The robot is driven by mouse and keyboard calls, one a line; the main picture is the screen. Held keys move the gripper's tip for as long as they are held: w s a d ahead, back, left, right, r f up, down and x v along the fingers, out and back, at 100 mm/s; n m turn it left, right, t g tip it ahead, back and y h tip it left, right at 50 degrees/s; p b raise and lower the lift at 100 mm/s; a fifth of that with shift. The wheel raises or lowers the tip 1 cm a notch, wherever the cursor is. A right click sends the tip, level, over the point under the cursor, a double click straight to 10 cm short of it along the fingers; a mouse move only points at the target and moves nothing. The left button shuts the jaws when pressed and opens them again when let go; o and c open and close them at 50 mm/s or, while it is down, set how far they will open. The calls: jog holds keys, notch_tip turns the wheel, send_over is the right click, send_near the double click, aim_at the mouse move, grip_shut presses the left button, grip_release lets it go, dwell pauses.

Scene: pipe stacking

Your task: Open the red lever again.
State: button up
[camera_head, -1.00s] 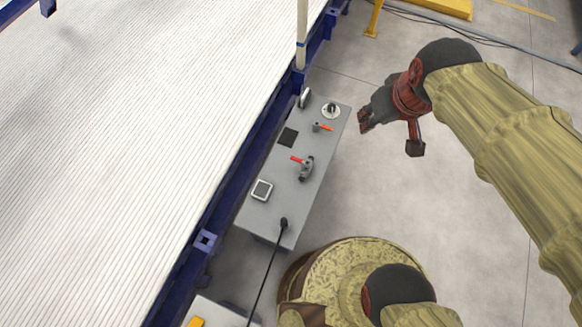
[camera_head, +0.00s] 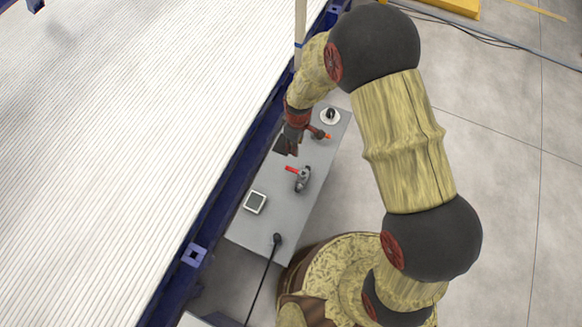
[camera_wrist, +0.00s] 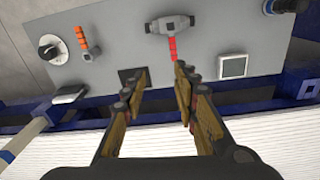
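The red lever (camera_head: 291,169) sticks out to the left from a grey valve body (camera_head: 303,179) on the grey panel. In the wrist view the red lever (camera_wrist: 172,48) points down from the valve (camera_wrist: 170,23) toward my fingertips. My gripper (camera_head: 289,147) is above the panel, just up the panel from the red lever in the head view. In the wrist view its two fingers (camera_wrist: 160,75) are apart with nothing between them. The lever's tip is close to the right fingertip; whether they touch cannot be told.
An orange-handled lever (camera_wrist: 81,38) and a round dial (camera_wrist: 49,47) are on the same panel (camera_head: 268,225). A dark square (camera_wrist: 131,74) and a white-framed screen (camera_wrist: 233,66) also lie on it. A blue frame with a white ribbed surface (camera_head: 120,120) borders the panel.

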jog(key=n, duration=0.1)
send_over(291, 169)
jog(key=shift+g, duration=0.3)
notch_tip(291, 169, down, 8)
jog(key=shift+r, duration=0.15)
notch_tip(291, 169, down, 6)
jog(key=shift+r+b, duration=0.1)
jog(key=shift+b, duration=1)
jog(key=shift+f, duration=0.8)
jog(key=shift+c, duration=1.4)
grip_shut()
jog(key=shift+w, duration=0.1)
